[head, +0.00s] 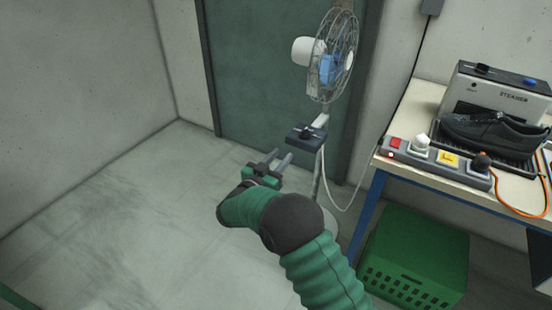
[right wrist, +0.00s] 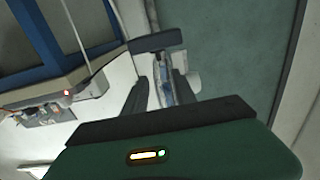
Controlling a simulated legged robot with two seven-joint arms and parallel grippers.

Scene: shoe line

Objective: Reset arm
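My right arm reaches in from the bottom of the head view. Its right gripper (head: 277,160) points away over the floor, in front of the fan's stand. Two separate fingers show with a gap between them. In the right wrist view, the gripper (right wrist: 157,92) also has its dark fingers apart, and only background parts of the fan show between them. It holds nothing. My left gripper is not in view.
A standing fan (head: 333,60) with a dark control box (head: 307,134) is just beyond the gripper. A green crate (head: 415,255) stands below. The left floor is clear.

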